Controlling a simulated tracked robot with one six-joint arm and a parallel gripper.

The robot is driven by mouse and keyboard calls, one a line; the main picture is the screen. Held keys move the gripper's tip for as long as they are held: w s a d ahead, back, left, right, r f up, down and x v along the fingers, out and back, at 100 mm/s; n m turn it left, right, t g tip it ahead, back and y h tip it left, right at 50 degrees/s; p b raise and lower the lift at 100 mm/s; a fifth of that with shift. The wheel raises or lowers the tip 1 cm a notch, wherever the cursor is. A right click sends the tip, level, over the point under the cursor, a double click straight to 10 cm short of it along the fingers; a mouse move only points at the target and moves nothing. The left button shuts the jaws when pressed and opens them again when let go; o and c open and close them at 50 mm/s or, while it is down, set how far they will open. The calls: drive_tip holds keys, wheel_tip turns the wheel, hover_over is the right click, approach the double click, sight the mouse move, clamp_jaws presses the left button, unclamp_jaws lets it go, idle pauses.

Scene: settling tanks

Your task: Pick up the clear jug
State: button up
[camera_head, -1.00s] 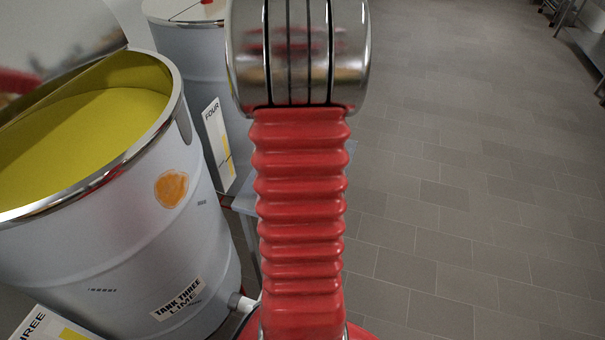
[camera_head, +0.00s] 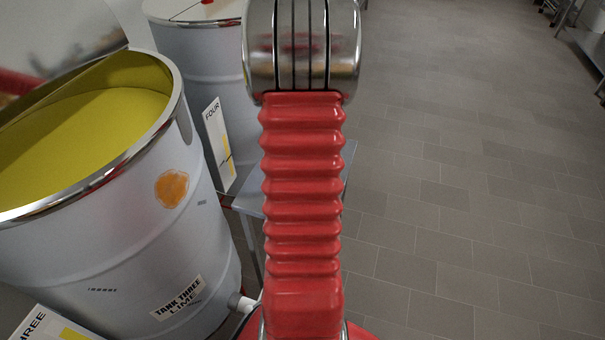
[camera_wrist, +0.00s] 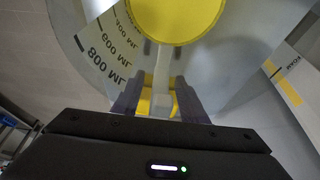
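The clear jug (camera_wrist: 222,60) fills much of the upper wrist view. It is see-through, with dark upside-down ML marks on its left side and a yellow round area (camera_wrist: 175,12) at the top of the picture. I cannot tell whether that is its contents or a part of it. My gripper (camera_wrist: 158,88) has its two dark fingers spread at the jug's near side. A pale upright strip, seemingly the jug's handle (camera_wrist: 163,100), shows between them, with yellow beside it. The fingers look apart from it. My arm hides the jug in the head view.
Tank three (camera_head: 120,240), with yellow liquid and a lime label, stands at the left. A second tank (camera_head: 205,65) with a FOUR sign (camera_head: 218,140) stands behind it. A grey stand (camera_head: 248,200) is partly behind my arm. The tiled floor (camera_head: 470,200) at right is clear.

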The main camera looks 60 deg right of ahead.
drive_tip(key=shift+c, duration=0.4)
clamp_jaws()
